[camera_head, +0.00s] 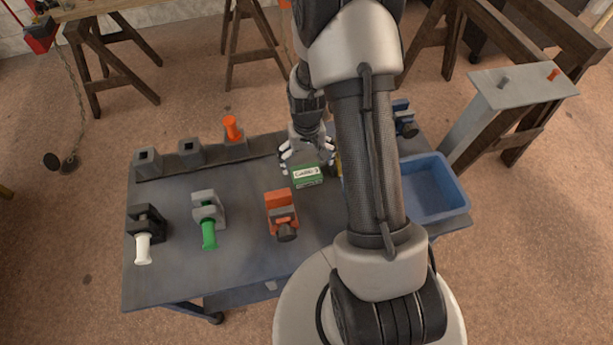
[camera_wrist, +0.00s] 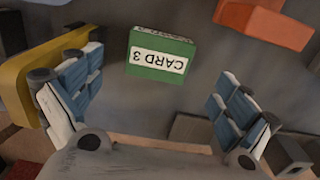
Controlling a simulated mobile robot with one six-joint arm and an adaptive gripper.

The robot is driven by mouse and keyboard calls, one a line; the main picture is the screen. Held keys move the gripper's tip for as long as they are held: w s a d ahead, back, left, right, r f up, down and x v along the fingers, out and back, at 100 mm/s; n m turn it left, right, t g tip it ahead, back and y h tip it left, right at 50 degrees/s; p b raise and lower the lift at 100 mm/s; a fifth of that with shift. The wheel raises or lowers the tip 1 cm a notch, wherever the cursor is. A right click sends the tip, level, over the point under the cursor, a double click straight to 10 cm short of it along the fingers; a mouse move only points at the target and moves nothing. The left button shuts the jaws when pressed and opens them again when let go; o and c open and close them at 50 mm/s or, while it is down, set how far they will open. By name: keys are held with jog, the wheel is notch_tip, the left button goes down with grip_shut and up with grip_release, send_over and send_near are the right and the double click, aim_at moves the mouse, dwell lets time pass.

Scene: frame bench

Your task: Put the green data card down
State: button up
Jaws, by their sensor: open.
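The green data card (camera_head: 308,175) is a small green block with a white label. It rests on the grey table top (camera_head: 245,250) in the middle. The wrist view shows the card (camera_wrist: 160,54) with its label reading CARD 3, upside down in that picture. My gripper (camera_head: 307,155) is just behind the card in the head view. In the wrist view my gripper (camera_wrist: 158,105) has its fingers spread wide, with nothing between the tips. The card lies beyond the fingers and looks apart from both.
An orange holder (camera_head: 281,210) stands in front of the card. A yellow object (camera_wrist: 28,75) is close by my left finger in the wrist view. A blue bin (camera_head: 436,190) is on the right. Holders with green (camera_head: 209,233) and white (camera_head: 143,248) handles stand left.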

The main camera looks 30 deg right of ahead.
aim_at(307, 174)
jog(key=shift+f+b, duration=1)
jog(key=shift+f, duration=1.75)
jog(key=shift+s+r, duration=0.1)
jog(key=shift+c, duration=0.2)
jog(key=c, duration=1.2)
jog(key=shift+r, duration=0.1)
notch_tip(307, 174, up, 19)
jog(key=p, duration=0.6)
jog(key=a+n, duration=0.1)
jog(key=a, duration=0.3)
jog(key=a+f+n+b, duration=0.1)
jog(key=a, duration=0.3)
jog(key=a+n+b, duration=0.1)
jog(key=a, duration=0.3)
jog(key=shift+a+f, duration=0.25)
